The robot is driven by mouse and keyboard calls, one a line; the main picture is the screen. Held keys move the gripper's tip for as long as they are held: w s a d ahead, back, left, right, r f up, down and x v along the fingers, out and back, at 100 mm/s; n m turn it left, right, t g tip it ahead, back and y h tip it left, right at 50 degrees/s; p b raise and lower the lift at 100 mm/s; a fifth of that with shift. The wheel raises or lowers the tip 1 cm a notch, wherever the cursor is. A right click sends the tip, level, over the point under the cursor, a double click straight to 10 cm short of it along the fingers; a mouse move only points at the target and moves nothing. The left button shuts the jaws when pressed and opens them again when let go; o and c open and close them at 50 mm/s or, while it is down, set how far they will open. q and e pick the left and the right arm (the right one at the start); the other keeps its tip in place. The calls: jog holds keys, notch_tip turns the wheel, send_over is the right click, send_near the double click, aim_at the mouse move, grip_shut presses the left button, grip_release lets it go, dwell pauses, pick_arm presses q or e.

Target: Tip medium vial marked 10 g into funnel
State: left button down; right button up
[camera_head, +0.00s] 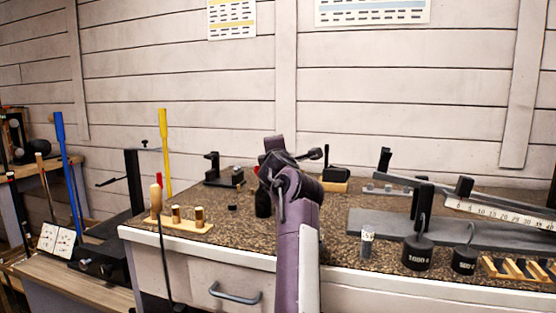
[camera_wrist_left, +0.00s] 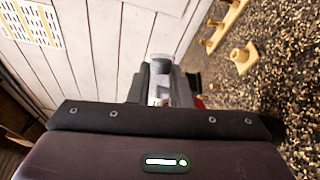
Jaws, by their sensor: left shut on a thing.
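My left gripper (camera_head: 272,160) is raised over the middle of the bench in the head view, on the purple arm. In the left wrist view its jaws (camera_wrist_left: 160,90) are shut on a small clear vial (camera_wrist_left: 161,66) with a grey upper part. Its mark cannot be read, and the jaws hide its lower part. I cannot make out a funnel in either view. My right gripper is not in view.
A wooden block with brass cylinders (camera_head: 198,217) sits at the bench's left corner. Blue (camera_head: 67,165) and yellow (camera_head: 165,150) shafts stand at left. Black weights (camera_head: 417,252), a grey beam (camera_head: 450,228) and a white scale (camera_head: 500,213) occupy the right.

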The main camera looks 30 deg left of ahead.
pick_arm(q)
jog(key=shift+n, duration=0.3)
jog(key=shift+s+a+r+n+b, duration=0.15)
jog(key=shift+r+n+b, duration=0.1)
jog(key=shift+n+b, duration=0.6)
jog(key=shift+r+n+t, duration=0.15)
jog(key=shift+n+t, duration=0.15)
jog(key=shift+n, duration=0.25)
jog(key=shift+s+a, duration=0.1)
jog(key=shift+n, duration=0.3)
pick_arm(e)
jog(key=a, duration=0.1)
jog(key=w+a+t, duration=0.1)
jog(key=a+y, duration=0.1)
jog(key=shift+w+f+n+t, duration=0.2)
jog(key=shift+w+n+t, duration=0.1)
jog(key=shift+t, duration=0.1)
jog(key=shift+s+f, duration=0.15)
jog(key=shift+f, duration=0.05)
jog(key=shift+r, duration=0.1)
pick_arm(q)
jog(key=shift+r, duration=0.1)
dwell(0.5)
